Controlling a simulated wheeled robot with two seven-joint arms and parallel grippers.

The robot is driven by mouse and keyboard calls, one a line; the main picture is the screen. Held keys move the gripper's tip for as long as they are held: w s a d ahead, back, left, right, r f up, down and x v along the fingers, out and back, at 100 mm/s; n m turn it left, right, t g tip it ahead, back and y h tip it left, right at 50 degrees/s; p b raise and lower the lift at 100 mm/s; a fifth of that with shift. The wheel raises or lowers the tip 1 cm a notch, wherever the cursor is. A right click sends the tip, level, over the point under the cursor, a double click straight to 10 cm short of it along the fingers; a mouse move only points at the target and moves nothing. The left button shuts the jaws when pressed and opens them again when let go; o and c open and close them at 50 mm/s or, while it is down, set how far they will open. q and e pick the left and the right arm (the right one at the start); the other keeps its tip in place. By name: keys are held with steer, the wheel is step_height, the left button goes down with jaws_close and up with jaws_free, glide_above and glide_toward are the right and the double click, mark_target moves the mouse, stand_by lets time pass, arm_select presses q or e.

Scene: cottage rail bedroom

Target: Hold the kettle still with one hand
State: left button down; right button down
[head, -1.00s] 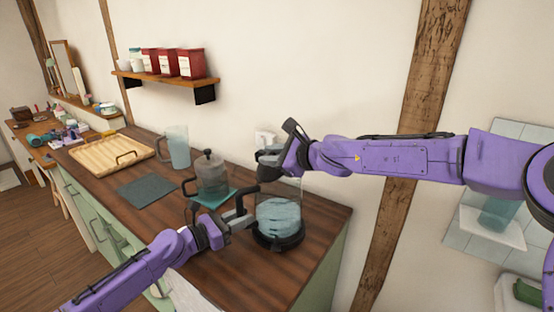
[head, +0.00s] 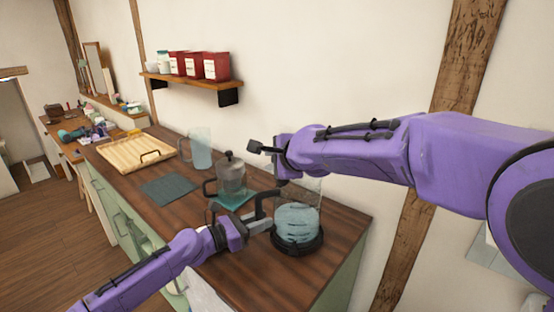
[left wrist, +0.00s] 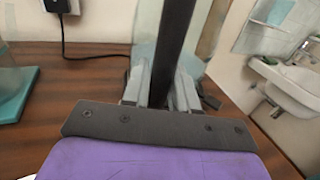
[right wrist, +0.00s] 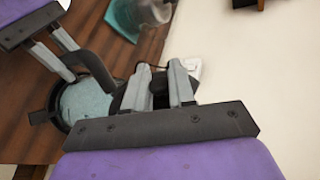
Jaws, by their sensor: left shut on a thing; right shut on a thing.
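The glass kettle (head: 297,222) with bluish water stands upright on its black base (head: 299,245) near the counter's right end. My left gripper (head: 258,226) is shut on the kettle's dark handle (head: 263,204), on the kettle's left side. The left wrist view shows the handle (left wrist: 176,40) upright between the fingers (left wrist: 163,88). My right gripper (head: 272,163) is above the kettle's top, slightly left. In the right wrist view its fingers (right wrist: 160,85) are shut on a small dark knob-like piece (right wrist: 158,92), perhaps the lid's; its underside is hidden. The kettle (right wrist: 88,105) shows below left there.
A French press (head: 232,178) stands on a teal mat (head: 236,200) close left of the kettle. A glass jug (head: 201,150), slate mat (head: 168,190) and wooden tray (head: 118,152) lie farther left. A shelf (head: 190,80) with red canisters hangs above.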

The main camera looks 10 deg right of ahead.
steer(key=shift+a+f, duration=0.15)
steer(key=shift+a, duration=0.05)
stand_by(0.3)
steer(key=c, duration=1)
jaws_free()
steer(key=shift+c, duration=0.2)
steer(key=shift+d, duration=0.1)
step_height(320, 180, up, 10)
steer(key=shift+r, duration=0.1)
steer(key=shift+w, duration=0.2)
